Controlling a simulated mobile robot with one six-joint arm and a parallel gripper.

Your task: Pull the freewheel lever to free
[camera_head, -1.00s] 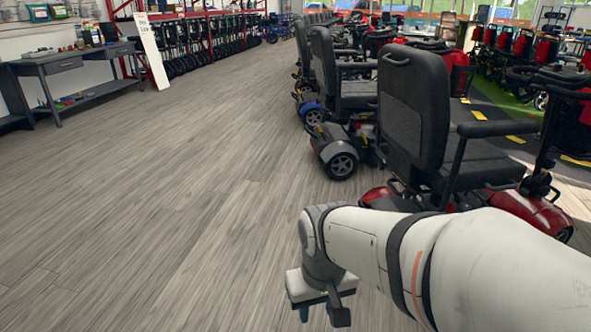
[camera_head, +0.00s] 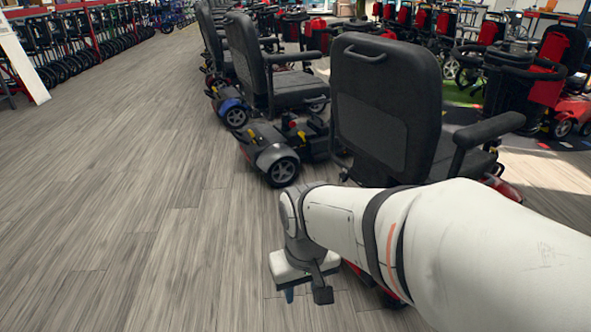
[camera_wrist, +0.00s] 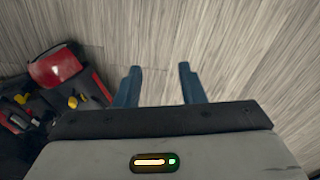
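In the wrist view a scooter's rear end (camera_wrist: 60,95) lies at the left, with a red cover (camera_wrist: 58,66), dark parts and small yellow and red pieces. One yellow piece (camera_wrist: 72,102) stands out below the cover; I cannot tell for sure whether it is the freewheel lever. My gripper (camera_wrist: 160,68) has two blue fingers apart with only floor between them. In the head view my gripper (camera_head: 289,295) points down beside the nearest scooter (camera_head: 385,110), whose lower body is mostly hidden behind my arm.
A second scooter (camera_head: 275,165) with a grey-and-black rear stands beyond the nearest one, and more stand in a row behind it. Wood-look floor (camera_head: 130,200) is clear to the left. A rack of folded wheelchairs (camera_head: 90,40) lines the far left.

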